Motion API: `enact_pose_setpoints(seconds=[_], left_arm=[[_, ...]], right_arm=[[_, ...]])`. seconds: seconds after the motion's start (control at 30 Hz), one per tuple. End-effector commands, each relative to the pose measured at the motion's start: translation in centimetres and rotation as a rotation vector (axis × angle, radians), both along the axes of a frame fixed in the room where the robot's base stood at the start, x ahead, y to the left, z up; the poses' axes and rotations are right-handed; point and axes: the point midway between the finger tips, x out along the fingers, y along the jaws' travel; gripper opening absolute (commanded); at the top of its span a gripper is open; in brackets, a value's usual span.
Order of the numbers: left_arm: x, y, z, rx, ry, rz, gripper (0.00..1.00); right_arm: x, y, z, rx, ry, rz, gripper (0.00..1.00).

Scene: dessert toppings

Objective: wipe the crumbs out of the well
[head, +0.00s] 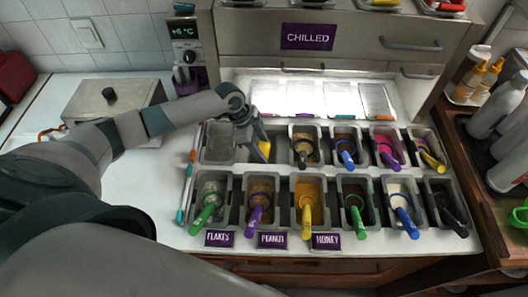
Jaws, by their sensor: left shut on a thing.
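My left gripper (257,136) reaches in from the left over the back row of wells. It is shut on a small yellow thing (264,149), perhaps a sponge, mostly hidden by the fingers. My right gripper is not in view.
Several topping wells with coloured scoops fill the two rows; handles stick out forward. Labels for flakes (219,239), peanut (272,240) and honey (326,241) stand in front. A lidded steel box (112,98) is at left. A thin teal-and-orange stick (186,187) lies beside the wells.

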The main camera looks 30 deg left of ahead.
Motion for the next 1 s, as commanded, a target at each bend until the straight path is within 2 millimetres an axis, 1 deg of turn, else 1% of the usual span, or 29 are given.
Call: enact_pose_setpoints(seconds=[0.4,0.53,0.6,1.0], left_arm=[[0.0,0.2,-0.2,0.003,0.002,0.001,0.30],[0.0,0.2,-0.2,0.003,0.003,0.001,0.30],[0.0,0.2,1.1,0.004,0.002,0.001,0.30],[0.0,0.1,5.1,0.002,0.001,0.002,0.30]], right_arm=[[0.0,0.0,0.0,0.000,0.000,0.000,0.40],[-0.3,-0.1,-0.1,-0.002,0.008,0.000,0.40],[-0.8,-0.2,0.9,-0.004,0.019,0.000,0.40],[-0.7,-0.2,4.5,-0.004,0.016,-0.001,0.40]])
